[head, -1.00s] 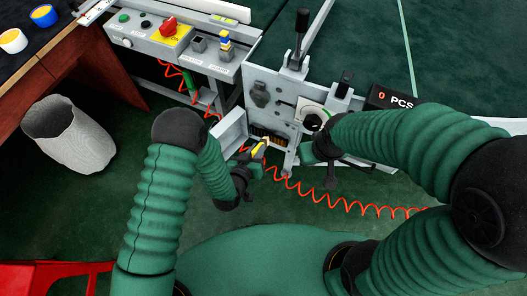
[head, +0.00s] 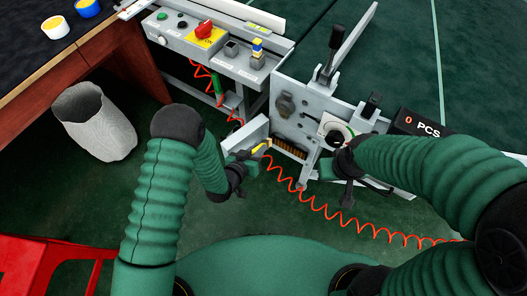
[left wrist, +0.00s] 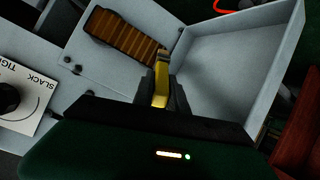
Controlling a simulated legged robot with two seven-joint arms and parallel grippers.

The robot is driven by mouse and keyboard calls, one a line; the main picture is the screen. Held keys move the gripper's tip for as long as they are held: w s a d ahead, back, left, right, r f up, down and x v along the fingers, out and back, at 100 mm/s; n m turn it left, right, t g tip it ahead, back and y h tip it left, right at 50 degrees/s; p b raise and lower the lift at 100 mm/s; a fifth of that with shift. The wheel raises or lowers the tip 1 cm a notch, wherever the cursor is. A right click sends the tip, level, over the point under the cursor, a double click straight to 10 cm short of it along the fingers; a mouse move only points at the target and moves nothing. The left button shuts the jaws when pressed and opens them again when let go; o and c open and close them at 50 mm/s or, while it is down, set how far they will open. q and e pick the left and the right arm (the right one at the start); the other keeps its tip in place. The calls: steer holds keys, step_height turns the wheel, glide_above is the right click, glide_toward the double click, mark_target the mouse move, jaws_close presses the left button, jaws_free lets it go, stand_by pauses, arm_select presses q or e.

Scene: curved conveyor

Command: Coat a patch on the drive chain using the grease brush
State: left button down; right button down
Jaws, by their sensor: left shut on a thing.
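The drive chain (head: 290,147) is a brown linked strip in an opening of the grey conveyor side panel. It also shows in the left wrist view (left wrist: 125,36). My left gripper (head: 248,154) is shut on the yellow grease brush (head: 262,146). In the left wrist view the brush (left wrist: 161,82) points at the chain's end nearest the open cover; I cannot tell whether it touches. The bristles are not clear.
A grey open cover (head: 246,137) stands out beside the chain, close to my left gripper. A coiled red cord (head: 335,215) crosses below the panel.

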arm_select(q)
steer(key=s+a+p, duration=0.1)
steer(key=s+a, duration=0.2)
steer(key=s, duration=0.2)
steer(key=shift+a, duration=0.3)
stand_by(0.4)
steer(key=shift+s+a+p, duration=0.35)
steer(key=shift+s+a, duration=0.5)
steer(key=shift+s, duration=0.3)
steer(key=shift+w, duration=0.1)
steer(key=shift+w+d+b, duration=0.15)
steer(key=shift+w+d, duration=0.65)
steer(key=shift+w, duration=0.25)
steer(key=shift+w+d+b, duration=0.1)
steer(key=shift+w+d, duration=0.75)
steer(key=shift+w, duration=0.25)
steer(key=shift+w+d+b, duration=0.15)
steer(key=shift+w+d, duration=0.65)
steer(key=shift+w, duration=0.25)
steer(key=shift+w+d, duration=0.25)
steer(key=shift+w, duration=0.15)
